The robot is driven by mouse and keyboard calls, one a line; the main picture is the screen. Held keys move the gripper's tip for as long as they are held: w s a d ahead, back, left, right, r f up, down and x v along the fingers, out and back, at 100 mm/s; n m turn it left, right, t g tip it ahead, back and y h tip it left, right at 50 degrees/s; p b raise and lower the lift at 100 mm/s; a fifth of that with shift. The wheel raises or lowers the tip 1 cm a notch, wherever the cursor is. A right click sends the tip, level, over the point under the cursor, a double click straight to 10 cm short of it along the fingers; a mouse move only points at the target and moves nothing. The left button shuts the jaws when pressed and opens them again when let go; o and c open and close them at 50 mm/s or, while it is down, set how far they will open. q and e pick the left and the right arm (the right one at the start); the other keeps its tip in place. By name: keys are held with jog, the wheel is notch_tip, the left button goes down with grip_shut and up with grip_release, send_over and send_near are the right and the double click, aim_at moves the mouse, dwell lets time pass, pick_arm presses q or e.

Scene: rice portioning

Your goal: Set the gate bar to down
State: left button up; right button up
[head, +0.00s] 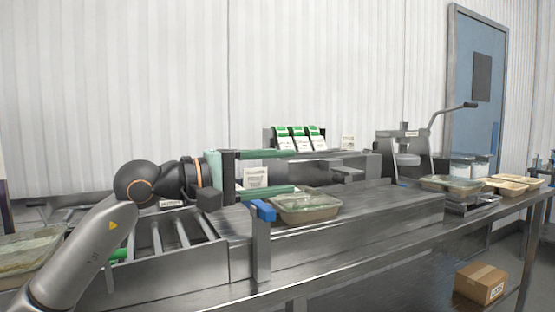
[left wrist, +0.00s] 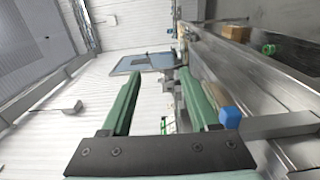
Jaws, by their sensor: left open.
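A grey upright bar (head: 261,245) with a blue cap (head: 264,210) stands at the front side of the conveyor. I take it for the gate bar; whether it is up or down I cannot tell. My left gripper (head: 290,171) points right above the conveyor, with its green fingers apart and nothing between them. The lower finger passes just behind the blue cap. In the left wrist view, the blue cap (left wrist: 229,117) and grey bar (left wrist: 280,125) lie just right of the right finger of my open gripper (left wrist: 160,75); contact cannot be told. My right gripper is out of view.
A filled tray (head: 306,208) sits on the conveyor beside the blue cap. Rollers (head: 170,235) lie to the left. A lever press (head: 408,150) and more trays (head: 450,185) stand to the right. Green-topped packs (head: 298,138) stand behind. A cardboard box (head: 481,284) is below.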

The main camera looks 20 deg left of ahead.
pick_arm(q)
jog(key=s, duration=0.1)
jog(key=s+d+r, duration=0.1)
jog(key=s, duration=0.1)
jog(key=s+d+r, duration=0.1)
jog(key=shift+s, duration=0.25)
pick_arm(e)
notch_tip(320, 180, down, 2)
jog(key=shift+f+g+h, duration=0.2)
jog(key=shift+g+h, duration=0.1)
jog(key=shift+g, duration=0.2)
